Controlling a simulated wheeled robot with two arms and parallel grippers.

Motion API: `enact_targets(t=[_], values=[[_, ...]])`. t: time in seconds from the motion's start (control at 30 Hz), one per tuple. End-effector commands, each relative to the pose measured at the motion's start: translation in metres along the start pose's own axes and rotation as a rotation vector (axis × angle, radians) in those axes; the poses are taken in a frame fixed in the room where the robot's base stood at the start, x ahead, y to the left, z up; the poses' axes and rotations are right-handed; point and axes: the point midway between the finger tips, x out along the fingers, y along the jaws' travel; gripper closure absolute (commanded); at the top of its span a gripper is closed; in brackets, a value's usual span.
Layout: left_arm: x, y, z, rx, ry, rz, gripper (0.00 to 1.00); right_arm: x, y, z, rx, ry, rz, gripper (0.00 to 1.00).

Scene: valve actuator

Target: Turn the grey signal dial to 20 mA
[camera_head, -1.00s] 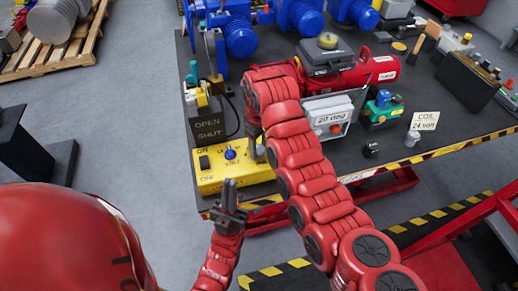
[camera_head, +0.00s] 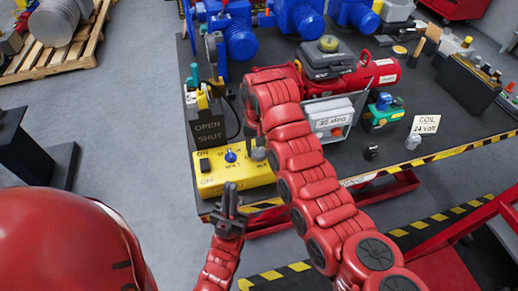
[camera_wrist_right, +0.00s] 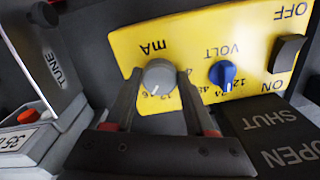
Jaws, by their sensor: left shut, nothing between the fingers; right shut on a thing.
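The grey signal dial (camera_wrist_right: 157,77), marked mA, sits on the yellow box (camera_wrist_right: 112,38). My right gripper (camera_wrist_right: 158,92) is shut on the dial, one finger on each side of it. The dial's white mark points down-left in the wrist view, near partly hidden numbers, seemingly 12 and 16; I cannot read the exact setting. In the head view the dial (camera_head: 258,154) shows below my right gripper (camera_head: 257,142), which is mostly hidden by its arm. My left gripper (camera_head: 230,192) is shut and empty, in front of the yellow box.
A blue VOLT knob (camera_wrist_right: 222,73) and a black ON/OFF switch (camera_wrist_right: 287,53) are beside the dial. The OPEN/SHUT block (camera_head: 208,130) stands behind the box. A grey display unit (camera_head: 330,117) shows a degree reading, about 35. Blue motors (camera_head: 240,38) stand farther back.

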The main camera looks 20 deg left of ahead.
Motion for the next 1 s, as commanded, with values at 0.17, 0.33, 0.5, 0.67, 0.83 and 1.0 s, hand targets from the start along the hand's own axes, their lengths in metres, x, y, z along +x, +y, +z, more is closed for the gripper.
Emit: enact_targets(t=[0.17, 0.33, 0.5, 0.67, 0.83, 1.0], values=[[0.0011, -0.0001, -0.0002, 0.0, 0.0, 0.0, 1.0, -0.0012, -0.0003, -0.001, 0.168, 0.003, -0.001, 1.0], [0.0018, -0.0001, -0.0003, 0.0, 0.0, 0.0, 1.0, -0.001, -0.0006, -0.001, 0.324, 0.003, -0.001, 1.0], [0.0025, -0.0001, -0.0005, 0.0, 0.0, 0.0, 1.0, -0.0009, -0.0007, -0.0012, 0.463, 0.003, 0.0, 1.0], [0.003, -0.0001, -0.0005, 0.0, 0.0, 0.0, 1.0, -0.0008, -0.0006, -0.0014, 0.568, 0.003, 0.0, 1.0], [0.0033, -0.0001, -0.0005, 0.0, 0.0, 0.0, 1.0, -0.0006, -0.0007, -0.0014, 0.644, 0.003, 0.0, 1.0], [0.0035, -0.0002, -0.0006, 0.0, 0.0, 0.0, 1.0, -0.0006, -0.001, -0.0015, 0.687, 0.003, -0.001, 1.0]])
